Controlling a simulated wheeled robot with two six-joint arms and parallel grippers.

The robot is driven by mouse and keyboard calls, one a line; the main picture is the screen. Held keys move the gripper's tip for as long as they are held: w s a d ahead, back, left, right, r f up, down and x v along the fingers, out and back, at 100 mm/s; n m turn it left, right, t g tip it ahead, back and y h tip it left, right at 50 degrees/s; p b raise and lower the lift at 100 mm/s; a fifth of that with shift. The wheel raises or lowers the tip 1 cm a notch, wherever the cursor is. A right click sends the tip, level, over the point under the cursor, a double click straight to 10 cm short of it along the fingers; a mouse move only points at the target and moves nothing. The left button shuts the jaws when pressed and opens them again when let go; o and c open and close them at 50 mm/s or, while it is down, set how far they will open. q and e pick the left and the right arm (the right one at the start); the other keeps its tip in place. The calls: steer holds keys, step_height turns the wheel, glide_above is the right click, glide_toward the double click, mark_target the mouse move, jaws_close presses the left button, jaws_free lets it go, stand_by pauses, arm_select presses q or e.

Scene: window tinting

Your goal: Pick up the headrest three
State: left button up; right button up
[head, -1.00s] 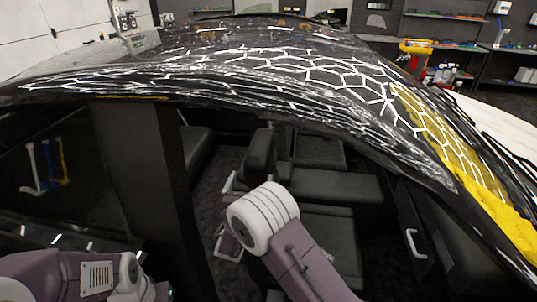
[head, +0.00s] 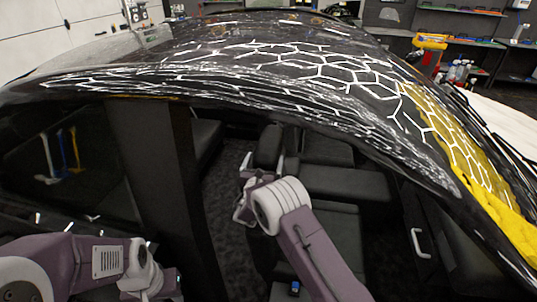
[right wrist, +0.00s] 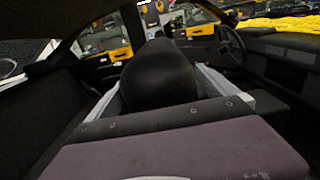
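A black, rounded headrest (head: 268,146) tops a seat inside the car, seen through the side window opening in the head view. In the right wrist view the headrest (right wrist: 158,75) fills the middle. My right gripper (head: 258,174) is at the headrest's near side, partly hidden by my white wrist joint. Its two pale fingers stand wide apart on either side of the headrest; contact is not clear. Only my left arm shows at the lower left; its gripper is not in view.
The glossy black car roof (head: 235,62) arches over my right arm. A dark door pillar (head: 155,180) stands left of it. Dark seats (head: 345,182) lie beyond the headrest. A yellow film or cloth (head: 515,232) covers the front right. Shelves (head: 470,12) stand at the back.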

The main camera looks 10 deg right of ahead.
steer(key=shift+r, duration=0.1)
steer(key=c, duration=1.9)
steer(key=shift+r, duration=0.1)
step_height(320, 180, up, 11)
steer(key=shift+r+b, duration=0.15)
steer(key=shift+b, duration=0.2)
steer(key=shift+s+a+r, duration=0.15)
steer(key=shift+s+r, duration=0.05)
steer(key=shift+s, duration=0.05)
steer(key=b+v, duration=0.4)
steer(key=v, duration=1.3)
steer(key=shift+s, duration=0.25)
